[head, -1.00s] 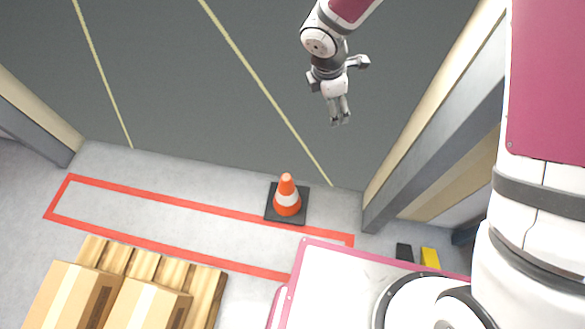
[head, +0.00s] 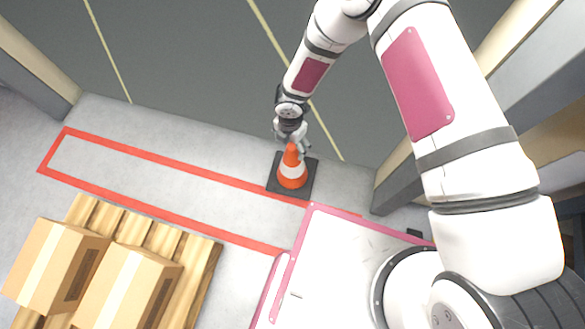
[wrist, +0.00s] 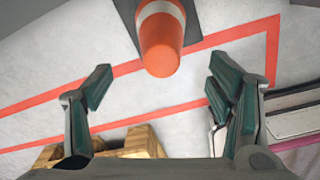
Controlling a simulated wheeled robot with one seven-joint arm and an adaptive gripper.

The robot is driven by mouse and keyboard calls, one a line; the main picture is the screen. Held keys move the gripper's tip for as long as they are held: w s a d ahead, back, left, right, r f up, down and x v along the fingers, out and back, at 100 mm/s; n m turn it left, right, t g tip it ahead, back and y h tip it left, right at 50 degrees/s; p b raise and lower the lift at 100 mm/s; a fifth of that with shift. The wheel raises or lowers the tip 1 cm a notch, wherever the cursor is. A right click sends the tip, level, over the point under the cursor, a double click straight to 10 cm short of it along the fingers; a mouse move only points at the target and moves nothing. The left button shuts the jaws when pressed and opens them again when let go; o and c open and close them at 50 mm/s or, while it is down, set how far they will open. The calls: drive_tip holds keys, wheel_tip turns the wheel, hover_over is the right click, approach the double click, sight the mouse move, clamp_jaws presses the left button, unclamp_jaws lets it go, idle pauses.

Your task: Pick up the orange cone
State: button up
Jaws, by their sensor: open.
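The orange cone (head: 291,173) has a white band and a square black base, and stands upright on the floor at the edge of the red-outlined strip. In the wrist view the cone (wrist: 160,50) is at the top centre, its tip pointing toward me. My gripper (head: 291,140) is at the cone's tip in the head view, partly overlapping it. In the wrist view my gripper (wrist: 158,90) is open, its two fingers spread wide with nothing between their pads. The cone's tip lies just beyond the gap between them. I cannot tell whether they touch.
A wooden pallet (head: 198,272) with cardboard boxes (head: 125,290) stands at the lower left. Red floor tape (head: 160,155) outlines a strip of bare floor. A rack post (head: 392,185) rises right of the cone. Open dark floor lies beyond.

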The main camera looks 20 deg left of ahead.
sight(292, 163)
drive_tip(key=shift+w+d+f+b, duration=0.15)
drive_tip(key=shift+f+b, duration=0.6)
drive_tip(key=shift+f, duration=1.2)
drive_tip(key=shift+w+f+b, duration=0.15)
drive_tip(key=shift+f+b, duration=0.55)
drive_tip(key=shift+f, duration=1.25)
drive_tip(key=shift+r, duration=0.1)
clamp_jaws()
